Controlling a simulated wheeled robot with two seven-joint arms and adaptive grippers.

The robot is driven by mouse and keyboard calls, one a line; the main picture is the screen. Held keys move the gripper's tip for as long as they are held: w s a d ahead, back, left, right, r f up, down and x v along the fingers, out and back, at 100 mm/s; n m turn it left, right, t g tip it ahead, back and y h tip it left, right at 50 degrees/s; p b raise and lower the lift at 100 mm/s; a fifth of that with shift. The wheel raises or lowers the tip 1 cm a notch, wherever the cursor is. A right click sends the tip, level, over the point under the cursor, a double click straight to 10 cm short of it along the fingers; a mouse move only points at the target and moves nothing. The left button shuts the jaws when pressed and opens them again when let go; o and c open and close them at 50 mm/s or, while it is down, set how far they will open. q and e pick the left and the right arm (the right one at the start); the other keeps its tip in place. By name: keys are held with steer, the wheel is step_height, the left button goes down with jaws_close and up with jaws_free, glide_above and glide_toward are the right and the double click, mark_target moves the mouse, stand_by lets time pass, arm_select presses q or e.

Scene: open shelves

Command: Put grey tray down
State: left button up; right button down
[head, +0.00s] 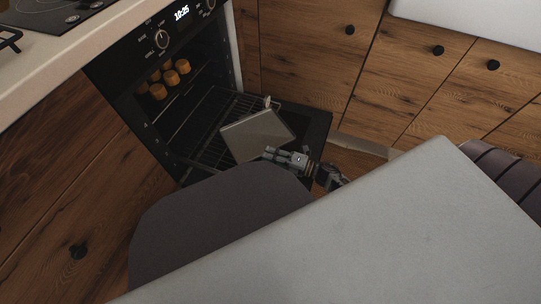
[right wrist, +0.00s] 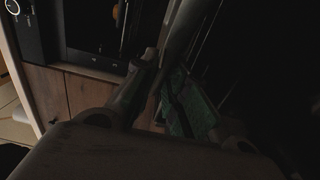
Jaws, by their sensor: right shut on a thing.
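The grey tray (head: 257,137) is at the open oven, tilted over the pulled-out wire rack and the lowered door. I cannot tell whether it touches the rack. My right gripper (head: 272,153) is shut on the tray's near edge, on the side toward the table. In the dark right wrist view, the two fingers of the right gripper (right wrist: 160,85) stand on either side of the tray's edge (right wrist: 183,30). My left gripper is not in view.
The oven door (head: 316,130) hangs open, with the wire rack (head: 205,128) by the tray. Several golden buns (head: 170,75) sit higher inside the oven. A grey table (head: 400,230) and a dark chair back (head: 215,220) stand close in front. Wooden cabinets (head: 300,50) border the oven.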

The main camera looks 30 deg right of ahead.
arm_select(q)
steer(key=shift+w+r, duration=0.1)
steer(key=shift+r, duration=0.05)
arm_select(e)
steer(key=c, duration=1.4)
jaws_free()
steer(key=shift+c, duration=0.2)
steer(key=shift+d, duration=0.1)
steer(key=p+v, duration=0.3)
steer(key=v, duration=0.7)
steer(key=shift+s, duration=0.25)
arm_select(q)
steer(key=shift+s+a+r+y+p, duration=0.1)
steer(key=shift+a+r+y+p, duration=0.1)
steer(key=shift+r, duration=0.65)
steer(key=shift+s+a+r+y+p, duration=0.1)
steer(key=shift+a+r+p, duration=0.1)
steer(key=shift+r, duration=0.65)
arm_select(e)
steer(key=shift+s+d, duration=0.5)
steer(key=shift+d, duration=0.05)
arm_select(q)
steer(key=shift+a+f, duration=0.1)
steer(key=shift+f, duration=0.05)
